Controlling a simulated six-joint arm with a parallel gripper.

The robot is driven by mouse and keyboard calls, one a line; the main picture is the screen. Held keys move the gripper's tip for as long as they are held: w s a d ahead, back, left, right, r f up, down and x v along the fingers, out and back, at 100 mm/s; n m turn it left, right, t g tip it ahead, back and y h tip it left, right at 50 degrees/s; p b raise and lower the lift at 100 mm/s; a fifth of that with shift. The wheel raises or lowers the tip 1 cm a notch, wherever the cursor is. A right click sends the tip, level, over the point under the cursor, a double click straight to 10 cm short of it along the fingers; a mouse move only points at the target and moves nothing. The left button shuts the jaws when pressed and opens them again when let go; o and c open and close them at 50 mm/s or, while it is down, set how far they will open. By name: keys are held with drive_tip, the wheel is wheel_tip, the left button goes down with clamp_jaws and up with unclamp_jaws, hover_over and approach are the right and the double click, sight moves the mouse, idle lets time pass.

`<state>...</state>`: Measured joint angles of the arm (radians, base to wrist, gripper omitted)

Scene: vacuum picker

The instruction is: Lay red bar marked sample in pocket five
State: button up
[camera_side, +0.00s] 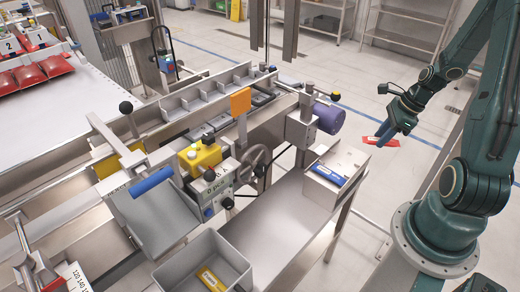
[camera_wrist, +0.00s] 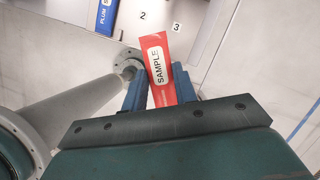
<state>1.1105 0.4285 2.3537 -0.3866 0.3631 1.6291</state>
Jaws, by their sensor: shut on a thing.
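The red bar marked SAMPLE (camera_wrist: 159,64) is between the two blue fingers of my gripper (camera_wrist: 159,82) in the wrist view, its far end sticking out past the fingertips. In the side view my gripper (camera_side: 382,131) holds the red bar (camera_side: 381,142) in the air, to the right of a white box (camera_side: 345,161). The box carries a blue bar (camera_side: 325,174); a blue bar (camera_wrist: 106,17) marked PLUM shows beside numerals 2 and 3 in the wrist view. A divided tray (camera_side: 212,96) lies along the machine; no numeral is readable on its pockets.
A grey bin (camera_side: 243,268) with a yellow bar (camera_side: 211,279) stands at the front. An orange block (camera_side: 240,101), a purple motor (camera_side: 330,118) and a black-knobbed lever (camera_side: 127,108) stick up around the divided tray. A bare metal bench (camera_side: 280,212) lies before the box.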

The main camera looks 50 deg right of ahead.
drive_tip(key=shift+a+f+n+y, duration=0.1)
drive_tip(key=shift+a+n+y, duration=0.3)
drive_tip(key=shift+n, duration=0.5)
drive_tip(key=w+a+n+g, duration=0.1)
drive_tip(key=a+n, duration=0.3)
drive_tip(key=w+a+f+n+g+y, duration=0.1)
drive_tip(key=a+n+g, duration=0.1)
drive_tip(key=a+n, duration=0.2)
drive_tip(key=w+a+n+g, duration=0.1)
drive_tip(key=a+n+g, duration=0.1)
drive_tip(key=a+n, duration=0.2)
drive_tip(key=shift+w+f+n, duration=0.15)
drive_tip(key=shift+f+n, duration=0.1)
drive_tip(key=shift+n, duration=0.65)
drive_tip(key=a+n+g+h, duration=0.3)
drive_tip(key=a+n+h, duration=0.2)
drive_tip(key=a+n, duration=0.95)
drive_tip(key=w+d+y, duration=0.1)
drive_tip(key=w+d, duration=0.9)
drive_tip(key=w, duration=0.5)
drive_tip(key=shift+d+r, duration=0.15)
drive_tip(key=shift+d, duration=0.25)
drive_tip(key=shift+m, duration=0.25)
